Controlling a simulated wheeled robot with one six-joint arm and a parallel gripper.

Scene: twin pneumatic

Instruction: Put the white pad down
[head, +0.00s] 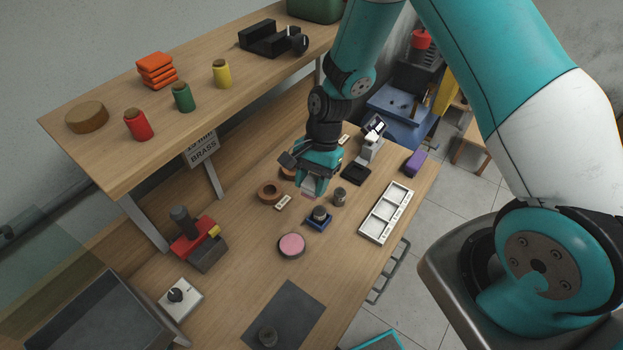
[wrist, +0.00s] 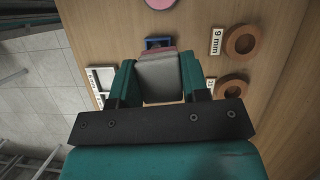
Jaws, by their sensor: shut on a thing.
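The white pad (wrist: 160,78) is a pale grey-white block between the two teal fingers of my gripper (wrist: 157,72) in the wrist view, with a pinkish strip along its far edge. In the head view my gripper (head: 311,188) hangs over the middle of the workbench, shut on the pad, which is mostly hidden there. How far the pad is above the bench I cannot tell. A small blue holder (head: 314,225) with a dark knob on it stands just in front of my gripper. A round pink-topped disc (head: 291,244) lies nearer on the bench.
A brown ring (head: 269,192) with a label lies left of my gripper. A small metal cylinder (head: 339,196) and a white divided tray (head: 373,235) are to the right. A dark mat (head: 285,311) lies nearer. Bare wood surrounds the pink disc. A raised shelf (head: 205,113) holds spools.

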